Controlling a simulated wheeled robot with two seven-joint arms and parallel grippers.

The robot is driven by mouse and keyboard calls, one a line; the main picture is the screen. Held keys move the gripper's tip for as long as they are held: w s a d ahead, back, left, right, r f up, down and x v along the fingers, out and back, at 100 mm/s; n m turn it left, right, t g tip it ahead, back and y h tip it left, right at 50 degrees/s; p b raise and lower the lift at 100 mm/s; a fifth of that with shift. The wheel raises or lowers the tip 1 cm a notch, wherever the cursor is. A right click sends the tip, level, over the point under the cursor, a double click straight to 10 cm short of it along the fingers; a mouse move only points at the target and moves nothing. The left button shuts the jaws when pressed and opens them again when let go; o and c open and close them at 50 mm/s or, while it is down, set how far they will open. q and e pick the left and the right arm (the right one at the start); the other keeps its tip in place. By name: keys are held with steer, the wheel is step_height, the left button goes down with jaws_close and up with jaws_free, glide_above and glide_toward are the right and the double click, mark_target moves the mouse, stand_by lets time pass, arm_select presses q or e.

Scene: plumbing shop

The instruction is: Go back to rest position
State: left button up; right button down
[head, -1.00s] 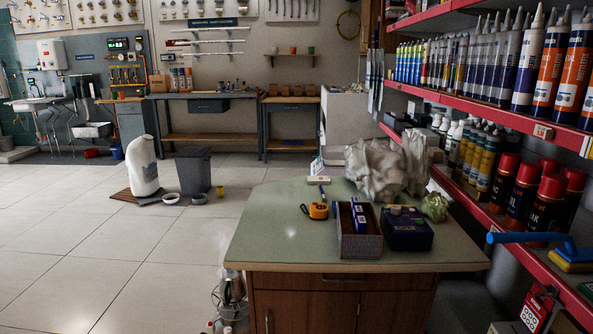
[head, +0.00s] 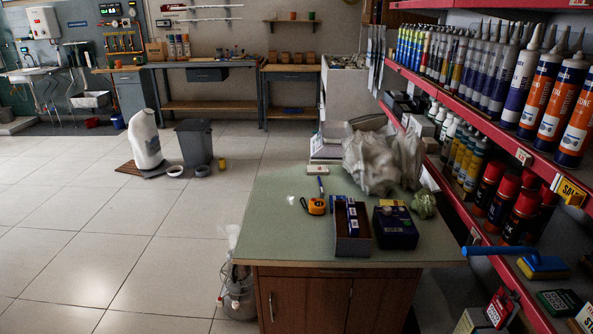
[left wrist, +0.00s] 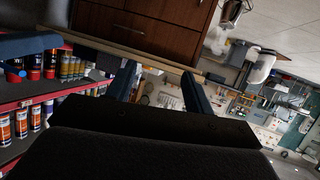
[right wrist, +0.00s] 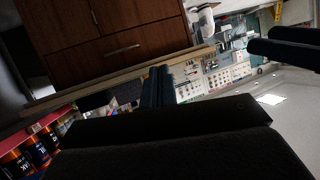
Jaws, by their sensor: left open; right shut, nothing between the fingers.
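Neither gripper shows in the head view. In the left wrist view my left gripper (left wrist: 158,82) has its two dark fingers spread wide apart, with nothing between them. Beyond the fingers is the brown wooden cabinet (left wrist: 150,32). In the right wrist view my right gripper (right wrist: 158,85) has its fingers together and holds nothing. The cabinet front (right wrist: 105,35) lies beyond it. Two dark finger-like bars, which look like my other gripper, enter at the right of that view.
The green-topped counter (head: 275,225) stands ahead, bearing an orange tape measure (head: 316,206), an open box (head: 352,245) and a dark box (head: 395,227). Red shelves (head: 470,110) with tubes and cans line the right. A grey bin (head: 194,143) stands on the floor. The left floor is largely clear.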

arm_select(q)
steer(key=s+a+f+g+y+p, duration=0.1)
steer(key=s+a+f+g+p, duration=0.1)
steer(key=s+g+p, duration=0.2)
steer(key=s+a+f+g+y+p, duration=0.1)
steer(key=s+a+f+g+p, duration=0.2)
steer(key=s+g, duration=0.3)
steer(key=s+p, duration=0.1)
steer(key=s, duration=0.4)
steer(key=shift+s+g, duration=0.25)
steer(key=shift+g, duration=0.05)
arm_select(e)
steer(key=s+d+f+g+h, duration=0.1)
steer(key=s+d+f+g, duration=0.1)
steer(key=s+g, duration=0.3)
steer(key=s+d+f+g+h, duration=0.1)
steer(key=s+d+f+g, duration=0.2)
steer(key=s, duration=0.7)
steer(key=g, duration=0.2)
steer(key=shift+s+g, duration=0.25)
steer(key=shift+g, duration=0.05)
